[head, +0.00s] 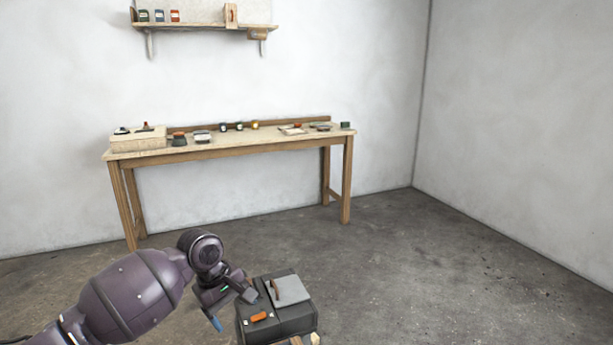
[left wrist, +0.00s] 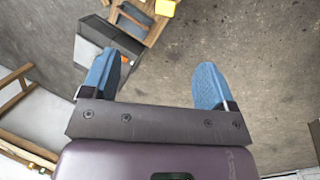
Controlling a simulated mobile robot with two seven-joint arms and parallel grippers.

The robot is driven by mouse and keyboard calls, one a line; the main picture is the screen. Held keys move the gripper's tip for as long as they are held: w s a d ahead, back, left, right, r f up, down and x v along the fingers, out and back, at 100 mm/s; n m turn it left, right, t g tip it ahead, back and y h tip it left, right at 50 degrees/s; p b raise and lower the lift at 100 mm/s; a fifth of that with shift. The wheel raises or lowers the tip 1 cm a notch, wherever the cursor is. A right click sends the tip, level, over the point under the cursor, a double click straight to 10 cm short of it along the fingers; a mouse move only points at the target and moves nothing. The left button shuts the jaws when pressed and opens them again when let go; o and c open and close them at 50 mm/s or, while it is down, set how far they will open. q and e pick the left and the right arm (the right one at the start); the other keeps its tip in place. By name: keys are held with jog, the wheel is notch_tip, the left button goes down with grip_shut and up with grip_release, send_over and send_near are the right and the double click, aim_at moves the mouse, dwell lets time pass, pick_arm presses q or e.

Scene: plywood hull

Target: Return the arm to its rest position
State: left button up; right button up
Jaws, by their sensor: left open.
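My left arm comes in from the lower left in the head view. My left gripper (head: 232,303) is beside the left side of a dark box-like case, with one blue fingertip showing low. In the left wrist view my left gripper (left wrist: 157,84) has its two blue fingers wide apart with nothing between them but grey floor. My right gripper is not in view.
The dark case (head: 284,325) with a grey lid (head: 292,290) and an orange item stands close to my left gripper. A wooden workbench (head: 240,146) with several small items stands against the back wall, under a shelf (head: 200,26). Floor at right is clear.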

pick_arm(q)
jog(key=s+f+m, duration=0.3)
jog(key=s+f, duration=0.5)
jog(key=s, duration=0.3)
jog(key=s+f+m, duration=0.3)
jog(key=s+f, duration=0.4)
jog(key=s, duration=0.5)
jog(key=s+a+r+m+y, duration=0.15)
jog(key=s+a, duration=0.45)
jog(key=s, duration=0.6)
jog(key=s+a+r+m+y, duration=0.1)
jog(key=s+a+y, duration=0.35)
jog(key=s, duration=0.75)
jog(key=w+f+m+t+h+b, duration=0.3)
jog(key=w+f+t+b, duration=0.65)
jog(key=f, duration=0.35)
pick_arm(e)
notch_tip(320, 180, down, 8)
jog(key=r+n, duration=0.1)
pick_arm(q)
notch_tip(320, 180, up, 11)
jog(key=a+n+p, duration=0.1)
jog(key=n+p, duration=0.1)
jog(key=p, duration=1.2)
jog(key=shift+w+t, duration=0.45)
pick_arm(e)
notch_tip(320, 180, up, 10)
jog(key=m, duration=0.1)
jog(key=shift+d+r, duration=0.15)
